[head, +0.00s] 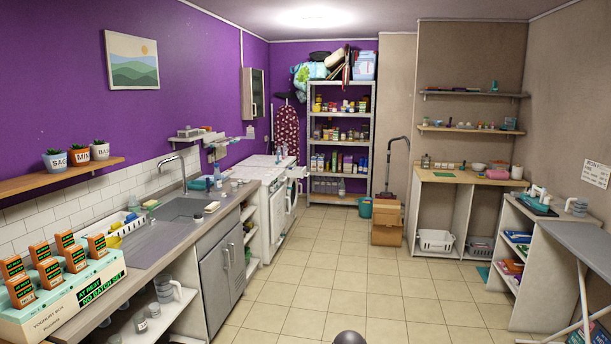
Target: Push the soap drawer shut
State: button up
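A white front-loading machine (293,193) stands along the left wall, past the sink counter, seen at a steep angle. Its round door appears to stand out from the front. A small white part (298,172) at its upper front looks like the soap drawer and seems to stick out, but it is too small and far to tell how far. My gripper is not in view. A rounded dark grey shape at the bottom edge may be part of my own body.
The tiled floor (340,265) is clear down the middle. The sink counter (150,245) with cupboards lines the left. Cardboard boxes (386,222) and a vacuum stand at the back. An ironing board (588,245) and shelf unit are at right.

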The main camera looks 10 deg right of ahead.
aim_at(297, 172)
jog(key=z, duration=0.25)
jog(key=i, duration=2.35)
jog(key=z, duration=0.35)
jog(key=i, duration=3.1)
